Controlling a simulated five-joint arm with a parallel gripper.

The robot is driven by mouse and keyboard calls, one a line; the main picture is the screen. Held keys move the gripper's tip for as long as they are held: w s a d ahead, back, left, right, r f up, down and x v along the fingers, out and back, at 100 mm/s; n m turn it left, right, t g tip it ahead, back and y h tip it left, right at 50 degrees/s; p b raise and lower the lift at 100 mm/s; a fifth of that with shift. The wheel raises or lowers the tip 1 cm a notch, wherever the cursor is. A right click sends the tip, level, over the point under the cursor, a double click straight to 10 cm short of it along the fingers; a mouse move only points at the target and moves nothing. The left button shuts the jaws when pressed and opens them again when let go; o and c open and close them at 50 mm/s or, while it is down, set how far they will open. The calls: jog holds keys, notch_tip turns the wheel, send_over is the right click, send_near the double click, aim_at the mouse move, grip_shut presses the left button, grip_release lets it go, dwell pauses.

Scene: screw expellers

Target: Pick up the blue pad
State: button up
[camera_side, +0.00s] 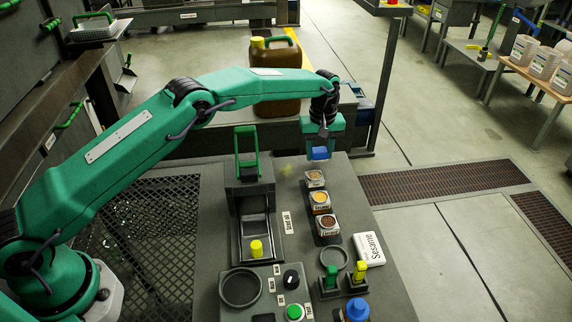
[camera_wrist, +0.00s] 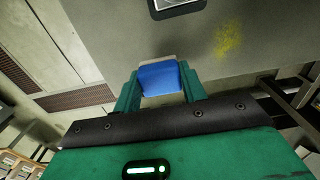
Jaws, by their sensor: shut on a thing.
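The blue pad (camera_side: 320,153) is between the fingers of my gripper (camera_side: 321,150) in the side view. My gripper is shut on it and points down over the far right part of the grey worktop (camera_side: 270,160). In the wrist view the blue pad (camera_wrist: 161,78) sits between the two green fingers of my gripper (camera_wrist: 160,88), with a pale edge beyond it. I cannot tell how far the pad is above the worktop.
Several small sample boxes (camera_side: 320,200) stand in a row nearer the camera. A white Sesame packet (camera_side: 369,249), a round dish (camera_side: 241,287) and a blue knob (camera_side: 356,310) are nearer. A yellow smudge (camera_wrist: 227,40) marks the worktop.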

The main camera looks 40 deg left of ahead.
notch_tip(320, 180, up, 2)
jog(key=shift+r, duration=0.1)
jog(key=s+d+r, duration=0.6)
jog(key=s+d, duration=0.2)
jog(key=shift+d+r, duration=0.25)
jog(key=shift+r, duration=0.15)
jog(key=o, duration=0.3)
jog(key=shift+c, duration=1.1)
jog(key=s+a+f, duration=0.1)
jog(key=a+f, duration=0.2)
jog(key=a, duration=0.9)
jog(key=shift+s, duration=0.2)
jog(key=shift+f, duration=0.1)
